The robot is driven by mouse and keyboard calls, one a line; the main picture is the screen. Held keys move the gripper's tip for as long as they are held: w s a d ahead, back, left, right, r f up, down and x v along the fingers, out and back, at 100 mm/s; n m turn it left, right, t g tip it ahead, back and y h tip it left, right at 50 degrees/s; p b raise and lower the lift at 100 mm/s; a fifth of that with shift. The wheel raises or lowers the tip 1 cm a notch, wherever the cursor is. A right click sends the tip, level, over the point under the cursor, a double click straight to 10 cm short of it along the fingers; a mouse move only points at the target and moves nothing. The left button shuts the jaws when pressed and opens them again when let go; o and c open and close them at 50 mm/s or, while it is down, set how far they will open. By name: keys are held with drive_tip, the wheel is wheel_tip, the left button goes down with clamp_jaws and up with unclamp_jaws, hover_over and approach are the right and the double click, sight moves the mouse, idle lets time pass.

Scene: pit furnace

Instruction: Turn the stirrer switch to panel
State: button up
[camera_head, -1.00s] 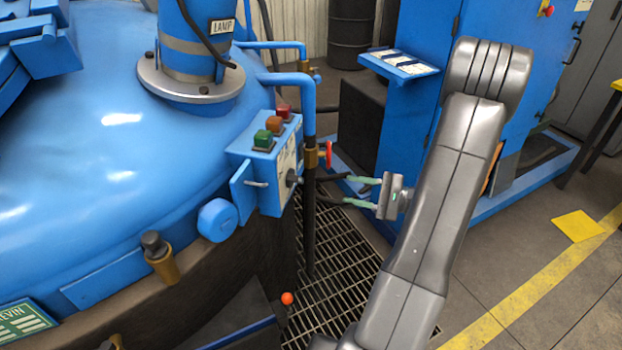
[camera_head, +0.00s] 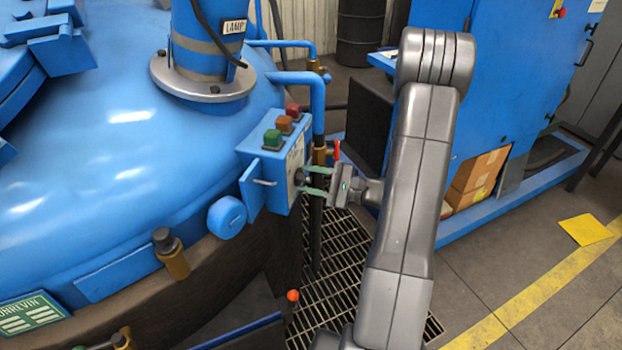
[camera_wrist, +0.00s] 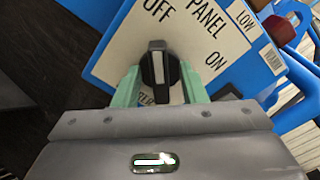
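The stirrer switch is a black rotary knob (camera_wrist: 159,68) with a white pointer line, on a white label plate (camera_wrist: 110,62) marked OFF, PANEL and ON. In the wrist view its pointer line runs nearly straight up and down, its upper end between OFF and PANEL. The knob sits on the right face of a blue control box (camera_head: 252,160). My gripper (camera_wrist: 161,85) has its two green fingers on either side of the knob, with narrow gaps that look open. Whether the fingertips touch the knob I cannot tell. In the head view the fingers (camera_head: 312,182) reach the box face.
Green, orange and red buttons (camera_head: 284,124) stand on top of the box. A blue pipe (camera_head: 318,100) and a red-handled valve (camera_head: 336,150) are close behind my gripper. The furnace lid (camera_head: 110,150) lies left. A floor grating (camera_head: 335,270) is below.

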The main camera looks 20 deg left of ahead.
clamp_jaws()
idle(0.3)
drive_tip(key=m+p, duration=0.2)
drive_tip(key=m, duration=0.2)
drive_tip(key=shift+r+m+p, duration=0.15)
drive_tip(key=shift+m+p, duration=0.15)
drive_tip(key=shift+w+m+p, duration=0.15)
drive_tip(key=shift+m+p, duration=0.9)
drive_tip(key=shift+m, duration=1.05)
unclamp_jaws()
